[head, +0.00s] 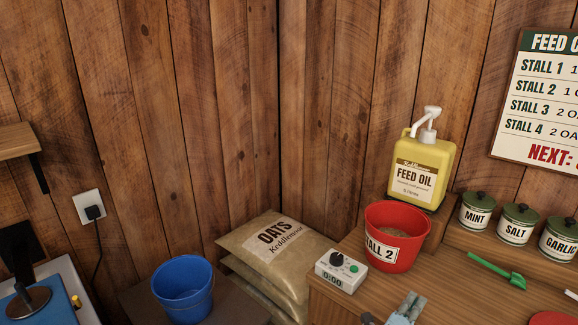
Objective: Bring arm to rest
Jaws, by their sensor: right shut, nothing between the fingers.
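My right gripper (408,303) shows at the bottom edge, right of centre, as a grey pair of fingers. It is shut and empty. It is over the front part of the wooden counter (345,300), in front of the red bucket (393,262) marked "Stall 2" and to the right of the white timer box (340,271). It appears apart from both. The rest of the right arm is outside the picture. My left gripper is not in view.
A yellow feed oil pump bottle (416,180) stands behind the bucket. Green-lidded jars (515,224) and a green scoop (495,270) are on the right. Oats sacks (262,250) and a blue bucket (182,290) stand left of the counter.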

